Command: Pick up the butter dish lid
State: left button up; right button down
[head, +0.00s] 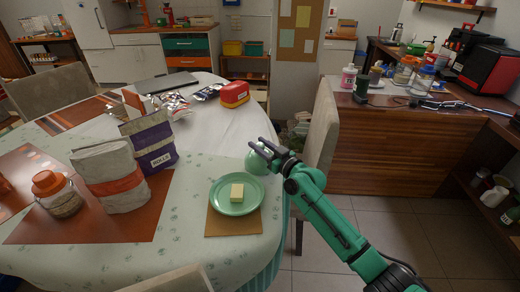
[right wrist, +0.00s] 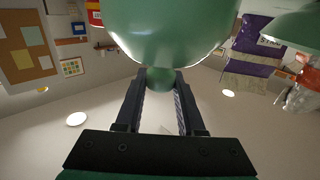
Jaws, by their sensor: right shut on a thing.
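The green domed butter dish lid (head: 254,164) is up off its dish, above the far right edge of the green plate (head: 222,206). A yellow block of butter (head: 237,193) sits uncovered on the plate. My right gripper (head: 264,149) is shut on the lid's knob. In the right wrist view the lid (right wrist: 170,25) fills the top middle, and the knob is between the two fingers (right wrist: 160,82). A green rim (right wrist: 295,25), likely the plate, shows at the upper right there. My left gripper is not in view.
The plate stands on a brown mat (head: 220,226) near the table's right edge. A rolls bag (head: 150,145), a paper bag with a red band (head: 108,175) and an orange-lidded jar (head: 57,195) stand to the left. A chair (head: 321,128) is close to my right arm.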

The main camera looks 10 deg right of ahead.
notch_tip(320, 180, up, 8)
jog(key=shift+p, duration=0.8)
notch_tip(320, 180, up, 11)
jog(key=shift+r, duration=0.15)
